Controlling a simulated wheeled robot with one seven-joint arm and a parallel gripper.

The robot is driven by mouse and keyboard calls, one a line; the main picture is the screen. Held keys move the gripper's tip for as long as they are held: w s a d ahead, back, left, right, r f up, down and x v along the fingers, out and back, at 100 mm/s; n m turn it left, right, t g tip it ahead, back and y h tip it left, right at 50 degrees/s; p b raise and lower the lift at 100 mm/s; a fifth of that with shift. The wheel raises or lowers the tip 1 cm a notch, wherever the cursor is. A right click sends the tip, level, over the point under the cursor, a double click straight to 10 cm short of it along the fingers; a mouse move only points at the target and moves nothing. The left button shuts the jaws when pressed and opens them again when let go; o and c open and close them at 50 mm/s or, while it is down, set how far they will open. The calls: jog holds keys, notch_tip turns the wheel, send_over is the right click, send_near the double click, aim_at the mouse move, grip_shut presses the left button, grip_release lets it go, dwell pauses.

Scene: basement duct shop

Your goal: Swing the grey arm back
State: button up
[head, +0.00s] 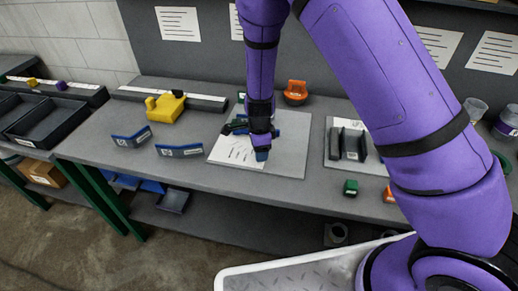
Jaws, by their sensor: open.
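My gripper (262,146) points down over a grey board (290,160) on the bench, with a white marked sheet (232,153) on its left part. Its jaws are open. Small blue parts show at and just below the gripper; I cannot tell whether they belong to it or to a thing under it. No grey arm can be made out for certain; the gripper and my purple arm hide part of the board. A dark grey upright bracket (353,146) stands on a second board to the right.
Left of the gripper are two blue labelled plates (180,150) and a yellow block-like thing (165,107). An orange thing (295,92) stands behind it. A small green block (350,188) lies near the front edge at right. The bench front between the plates and the left edge is clear.

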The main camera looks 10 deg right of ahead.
notch_tip(320, 180, up, 9)
jog(key=shift+s+a+r, duration=0.1)
jog(key=shift+r, duration=0.75)
jog(key=s+d+r+n+t+y, duration=0.1)
jog(key=s+d+r+n, duration=0.25)
jog(key=r, duration=0.35)
jog(key=s+d+r+n+y, duration=0.1)
jog(key=s+d+r+n, duration=0.2)
jog(key=r, duration=0.4)
jog(key=s+d+r+n+t, duration=0.1)
jog(key=s+d+r+n, duration=0.15)
jog(key=d+r, duration=0.4)
jog(key=s+d+r+n+t+h, duration=0.1)
jog(key=s+d+r+n, duration=0.2)
jog(key=s, duration=0.6)
jog(key=s+d+r+n+t+h, duration=0.1)
jog(key=s+d+r+n, duration=0.3)
jog(key=s, duration=0.5)
notch_tip(320, 180, up, 2)
jog(key=shift+s+d+r+n+t, duration=0.2)
jog(key=shift+s+n+t, duration=0.15)
jog(key=shift+n+t, duration=0.2)
